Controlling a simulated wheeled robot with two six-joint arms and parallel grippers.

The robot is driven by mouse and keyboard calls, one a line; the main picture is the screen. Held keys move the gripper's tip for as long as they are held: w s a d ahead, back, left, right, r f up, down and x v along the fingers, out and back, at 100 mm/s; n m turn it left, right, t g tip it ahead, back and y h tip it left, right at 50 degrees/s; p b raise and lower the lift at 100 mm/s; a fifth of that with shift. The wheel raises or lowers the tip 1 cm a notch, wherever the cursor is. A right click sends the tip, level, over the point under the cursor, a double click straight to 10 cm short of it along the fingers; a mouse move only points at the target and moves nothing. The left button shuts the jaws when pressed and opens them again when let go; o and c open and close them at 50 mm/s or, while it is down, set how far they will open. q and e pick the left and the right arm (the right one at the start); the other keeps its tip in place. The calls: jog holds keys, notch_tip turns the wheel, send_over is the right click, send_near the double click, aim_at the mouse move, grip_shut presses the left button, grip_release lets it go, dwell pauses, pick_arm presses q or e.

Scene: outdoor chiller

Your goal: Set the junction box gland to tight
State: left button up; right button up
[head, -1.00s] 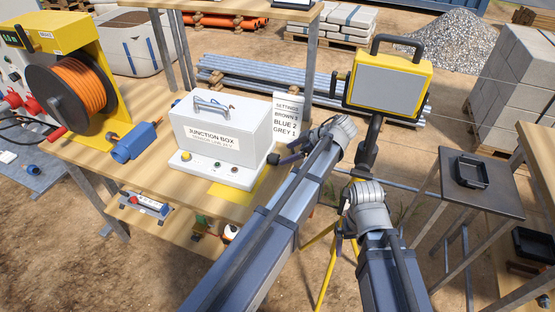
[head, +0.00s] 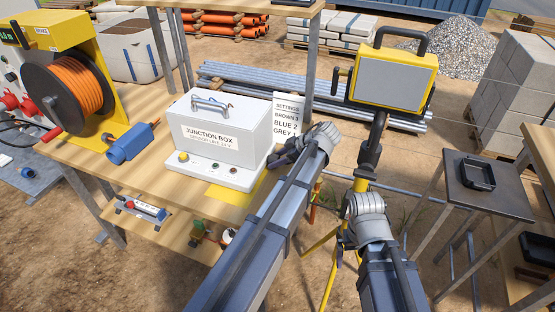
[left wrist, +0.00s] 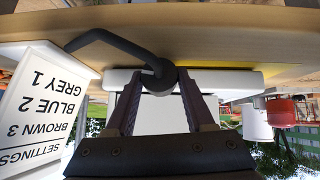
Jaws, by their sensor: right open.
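The white junction box (head: 218,128) stands on the wooden workbench, with its label facing me. My left gripper (head: 280,155) is at its right side, partly hidden by my left forearm in the head view. In the left wrist view, which is upside down, the gland (left wrist: 159,78) is a dark round hub with a bent black lever reaching left. The fingertips of my left gripper (left wrist: 160,82) sit on both sides of this hub and appear closed on it. My right gripper (head: 347,238) is open and away from the box, mostly hidden behind its wrist.
A settings card (head: 287,118) reads brown 3, blue 2, grey 1; it stands close to the left gripper. A blue connector (head: 130,145) and an orange cable reel (head: 75,92) are on the left. A yellow work lamp (head: 392,80) on a tripod stands behind my right arm.

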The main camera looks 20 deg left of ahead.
pick_arm(q)
grip_shut()
jog(key=shift+w+m+g, duration=0.4)
jog(key=shift+w+g, duration=0.1)
jog(key=shift+g, duration=0.3)
jog(key=shift+f+m+g+b, duration=0.2)
jog(key=shift+m+g+b, duration=0.3)
jog(key=shift+g, duration=0.3)
jog(key=shift+s+r+m+g, duration=0.1)
jog(key=shift+s+m+g, duration=0.15)
jog(key=shift+g, duration=0.35)
jog(key=o, duration=0.5)
grip_release()
